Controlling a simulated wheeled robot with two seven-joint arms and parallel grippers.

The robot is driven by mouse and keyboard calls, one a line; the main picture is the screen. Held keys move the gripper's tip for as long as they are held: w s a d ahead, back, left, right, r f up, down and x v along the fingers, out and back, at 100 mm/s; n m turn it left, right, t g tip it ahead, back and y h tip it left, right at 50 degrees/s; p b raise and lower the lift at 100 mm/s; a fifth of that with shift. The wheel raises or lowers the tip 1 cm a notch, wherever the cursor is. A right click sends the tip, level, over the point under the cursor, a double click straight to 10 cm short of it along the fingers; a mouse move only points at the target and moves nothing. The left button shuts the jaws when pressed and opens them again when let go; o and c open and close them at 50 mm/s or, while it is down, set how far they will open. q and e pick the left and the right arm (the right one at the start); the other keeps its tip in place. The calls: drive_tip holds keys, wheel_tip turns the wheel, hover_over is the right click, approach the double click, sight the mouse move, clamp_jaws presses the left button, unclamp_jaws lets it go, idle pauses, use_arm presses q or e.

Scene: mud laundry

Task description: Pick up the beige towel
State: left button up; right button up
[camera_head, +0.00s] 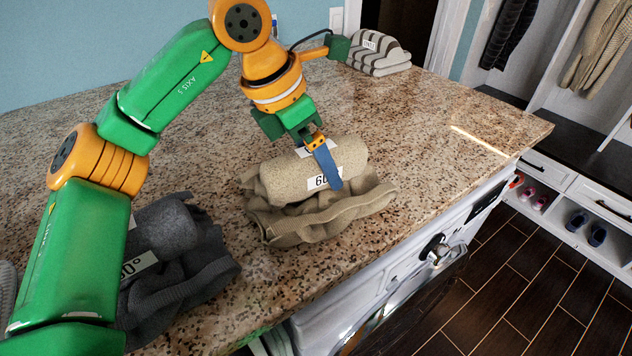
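The beige towel (282,182) is a rolled bundle with a looser folded layer beneath it, lying on the granite countertop near its front edge. It carries white number labels. My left gripper (328,168) reaches down from above at the towel. One blue finger lies in front of the rolled part, overlapping it in the view. The other finger is not clearly visible, so I cannot tell whether the gripper is open or closed on the cloth. The towel appears to rest on the counter. My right gripper is not in view.
A dark grey towel (165,228) lies left of the beige one, partly behind my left arm. A grey-and-white striped towel (378,52) lies at the back. The granite countertop (440,125) is clear to the right. A white front-loading machine (345,300) stands below.

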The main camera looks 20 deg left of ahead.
use_arm(q)
clamp_jaws()
drive_tip(key=shift+r, duration=0.1)
